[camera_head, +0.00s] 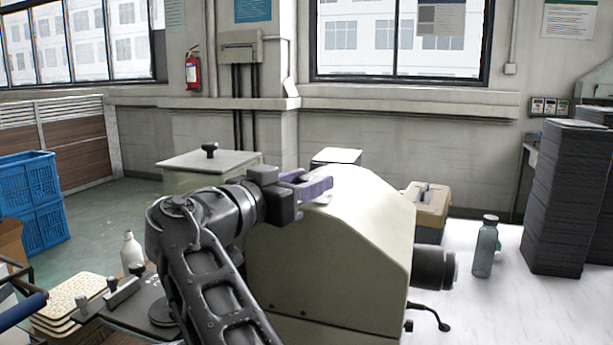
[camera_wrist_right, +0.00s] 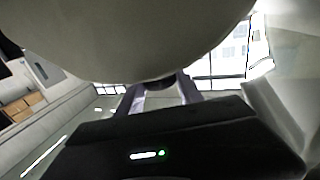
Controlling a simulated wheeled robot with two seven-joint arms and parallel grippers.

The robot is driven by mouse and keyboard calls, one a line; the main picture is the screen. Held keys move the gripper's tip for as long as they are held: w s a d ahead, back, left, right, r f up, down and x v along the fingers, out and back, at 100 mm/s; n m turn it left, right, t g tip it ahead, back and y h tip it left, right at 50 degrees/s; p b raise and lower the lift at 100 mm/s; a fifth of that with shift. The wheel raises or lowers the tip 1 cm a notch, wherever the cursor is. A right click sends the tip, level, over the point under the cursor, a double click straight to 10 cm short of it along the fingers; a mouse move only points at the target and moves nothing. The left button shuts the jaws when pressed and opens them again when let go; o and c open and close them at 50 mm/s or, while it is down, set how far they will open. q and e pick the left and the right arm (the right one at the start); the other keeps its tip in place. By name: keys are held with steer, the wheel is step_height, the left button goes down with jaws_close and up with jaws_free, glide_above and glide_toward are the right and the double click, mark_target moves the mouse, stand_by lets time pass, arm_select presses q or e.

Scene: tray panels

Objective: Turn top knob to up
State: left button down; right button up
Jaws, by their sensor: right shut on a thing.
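A beige machine housing (camera_head: 345,235) with a sloped top stands in the middle of the head view. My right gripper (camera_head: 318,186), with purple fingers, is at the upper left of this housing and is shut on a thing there. The top knob is mostly hidden behind the fingers and the housing, so its setting cannot be told. In the right wrist view the fingers (camera_wrist_right: 160,92) reach up to the rounded beige surface (camera_wrist_right: 130,40), with a small dark part between them. My left gripper is not in view.
A black cylinder (camera_head: 432,267) juts from the housing's right side. A grey bottle (camera_head: 485,247), a beige-brown box (camera_head: 427,208) and tall dark stacks (camera_head: 565,200) stand on the white table. A cabinet (camera_head: 190,165) with a black knob stands behind my arm. Blue crates (camera_head: 30,195) are far left.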

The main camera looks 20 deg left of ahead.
steer(key=o, duration=1.3)
steer(key=shift+o, duration=0.2)
steer(key=v, duration=0.7)
steer(key=shift+s+b, duration=0.35)
steer(key=shift+a, duration=0.15)
